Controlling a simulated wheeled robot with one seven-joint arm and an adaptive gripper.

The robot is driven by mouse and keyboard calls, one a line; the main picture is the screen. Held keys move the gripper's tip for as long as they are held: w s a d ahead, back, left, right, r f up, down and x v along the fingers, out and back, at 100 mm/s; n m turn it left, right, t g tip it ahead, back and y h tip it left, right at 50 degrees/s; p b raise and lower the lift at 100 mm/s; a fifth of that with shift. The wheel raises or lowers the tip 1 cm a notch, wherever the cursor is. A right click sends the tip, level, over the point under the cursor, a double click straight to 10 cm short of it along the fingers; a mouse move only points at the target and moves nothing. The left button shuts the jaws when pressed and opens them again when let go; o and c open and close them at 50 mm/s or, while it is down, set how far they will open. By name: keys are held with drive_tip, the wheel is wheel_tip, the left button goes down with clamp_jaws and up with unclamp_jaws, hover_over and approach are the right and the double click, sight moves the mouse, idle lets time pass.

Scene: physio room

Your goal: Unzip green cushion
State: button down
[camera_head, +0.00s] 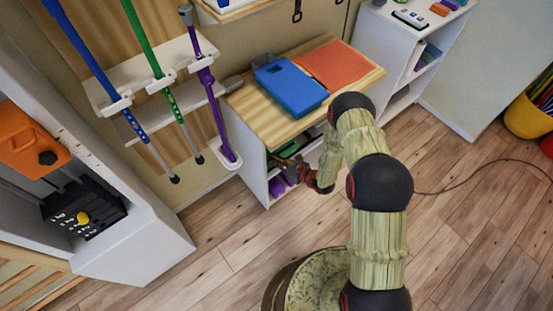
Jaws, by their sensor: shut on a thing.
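A dark green thing, which looks like the green cushion (286,149), lies on the upper shelf of the low cabinet under the wooden top. Only a small part of it shows; its zip cannot be made out. My gripper (290,165) reaches into the open front of this cabinet, right at the green thing. It is small and dark in the picture. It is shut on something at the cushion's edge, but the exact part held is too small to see.
A blue box (290,87) and an orange mat (341,66) lie on the wooden top (245,103) above my gripper. Purple things (277,187) sit lower in the cabinet. Crutches or poles (214,115) hang to the left. A cable (480,168) crosses the otherwise clear floor at right.

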drive_tip(key=shift+s+a+f, duration=0.1)
drive_tip(key=shift+s+a, duration=0.05)
drive_tip(key=shift+s, duration=0.05)
drive_tip(key=c, duration=2)
unclamp_jaws()
drive_tip(key=shift+c, duration=0.2)
drive_tip(key=v, duration=1.2)
drive_tip(key=shift+w, duration=0.1)
